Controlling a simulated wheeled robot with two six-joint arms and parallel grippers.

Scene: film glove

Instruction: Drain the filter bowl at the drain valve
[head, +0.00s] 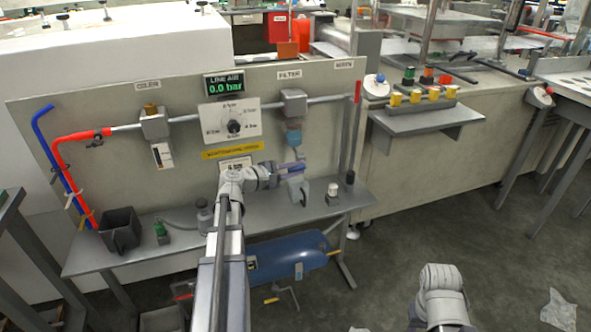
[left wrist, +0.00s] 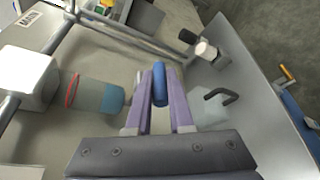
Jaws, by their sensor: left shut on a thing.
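The filter unit (head: 293,104) hangs on the panel under the FILTER label, with its clear bluish filter bowl (head: 294,135) below it. In the left wrist view the bowl (left wrist: 95,95) has a red ring, and liquid seems to show in its lower part. My left gripper (head: 296,169) is just below the bowl. Its purple fingers (left wrist: 159,92) are shut on a blue rounded piece (left wrist: 160,80), which appears to be the drain valve's handle; its joint to the bowl is mostly hidden. A grey jug (head: 299,190) with a dark handle stands on the shelf below. My right gripper is out of view.
The display (head: 225,86) reads 0.0 bar. A small white-topped part (head: 332,193) stands right of the jug. A black bin (head: 119,230) is at the shelf's left; a blue tank (head: 290,258) lies below.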

